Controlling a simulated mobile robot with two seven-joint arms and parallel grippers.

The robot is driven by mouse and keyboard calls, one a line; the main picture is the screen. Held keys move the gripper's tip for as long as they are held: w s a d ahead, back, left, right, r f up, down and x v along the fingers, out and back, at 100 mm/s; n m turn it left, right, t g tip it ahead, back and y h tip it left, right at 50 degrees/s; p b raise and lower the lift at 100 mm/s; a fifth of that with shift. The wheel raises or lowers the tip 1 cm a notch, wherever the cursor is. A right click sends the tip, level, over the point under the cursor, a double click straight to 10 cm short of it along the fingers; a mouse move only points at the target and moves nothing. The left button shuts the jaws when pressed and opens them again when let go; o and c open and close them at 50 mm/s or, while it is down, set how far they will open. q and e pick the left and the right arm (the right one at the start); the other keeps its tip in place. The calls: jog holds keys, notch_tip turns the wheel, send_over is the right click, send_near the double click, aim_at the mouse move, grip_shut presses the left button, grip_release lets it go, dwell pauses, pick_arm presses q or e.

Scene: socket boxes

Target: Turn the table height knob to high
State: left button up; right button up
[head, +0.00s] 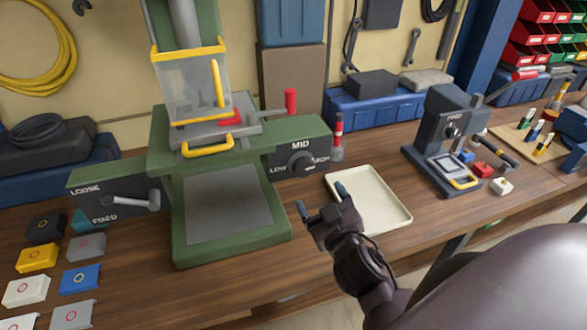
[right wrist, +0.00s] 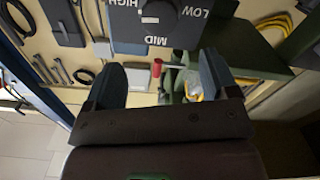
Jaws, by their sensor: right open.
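The table height knob (head: 300,163) is a dark round knob on the side panel of the green press (head: 230,215). LOW is printed left of it, MID above and HIGH to its right. I cannot tell clearly which label it points to. In the right wrist view the knob panel (right wrist: 130,45) shows upside down at the top, beyond the fingertips. My right gripper (head: 321,197) is open and empty, in front of and below the knob, apart from it. It also shows in the right wrist view (right wrist: 160,70). My left gripper is not in view.
A cream tray (head: 385,205) lies behind and right of my right gripper. A smaller grey press (head: 440,135) stands farther right. A LOOSE/FIXED lever (head: 135,200) is on the press's left panel. A red-topped handle (head: 290,100) rises behind the knob panel. Coloured blocks (head: 80,278) lie front left.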

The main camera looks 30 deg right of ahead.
aim_at(304, 169)
jog(key=p+x, duration=0.1)
jog(key=x, duration=0.9)
jog(key=shift+w, duration=0.4)
jog(key=c, duration=0.9)
